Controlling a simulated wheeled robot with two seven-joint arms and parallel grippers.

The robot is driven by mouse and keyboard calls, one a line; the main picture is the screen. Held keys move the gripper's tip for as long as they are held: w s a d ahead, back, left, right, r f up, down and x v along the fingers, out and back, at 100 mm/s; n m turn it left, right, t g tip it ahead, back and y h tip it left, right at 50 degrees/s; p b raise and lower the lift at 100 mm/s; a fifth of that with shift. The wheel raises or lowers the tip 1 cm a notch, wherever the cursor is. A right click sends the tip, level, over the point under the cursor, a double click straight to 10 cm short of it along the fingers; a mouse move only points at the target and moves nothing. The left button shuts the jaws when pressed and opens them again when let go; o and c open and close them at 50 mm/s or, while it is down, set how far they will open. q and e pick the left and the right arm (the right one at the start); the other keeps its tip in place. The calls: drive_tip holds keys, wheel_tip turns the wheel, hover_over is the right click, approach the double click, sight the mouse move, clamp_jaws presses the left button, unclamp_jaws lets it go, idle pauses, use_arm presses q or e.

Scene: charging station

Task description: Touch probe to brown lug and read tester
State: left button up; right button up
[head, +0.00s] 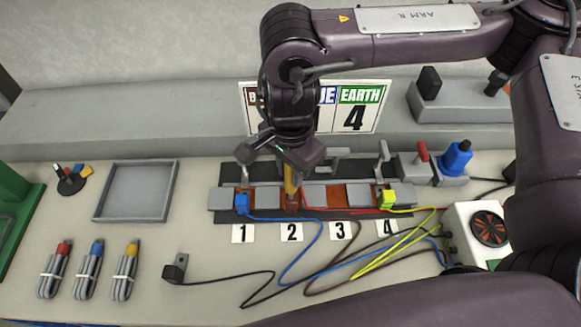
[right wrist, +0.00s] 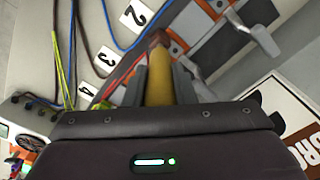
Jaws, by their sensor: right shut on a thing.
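My right gripper (head: 288,164) is shut on a yellow probe (head: 291,182), which points down at the terminal block (head: 262,196). The probe also shows between the fingers in the right wrist view (right wrist: 160,82). Its lower end is at a brown lug (head: 292,201) above number 2; I cannot tell if the tip touches. The brown end also shows in the right wrist view (right wrist: 158,38). A blue lug (head: 242,204) sits at 1 and a yellow-green lug (head: 387,198) at 4. My left gripper is out of view.
Loose wires cross the bench between the block and the white box. A grey tray (head: 134,191) and bundled leads (head: 89,272) are at left. My arm partly hides the sign (head: 360,108) behind.

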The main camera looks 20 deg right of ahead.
wheel_tip(320, 180, up, 6)
drive_tip(key=p, duration=0.6)
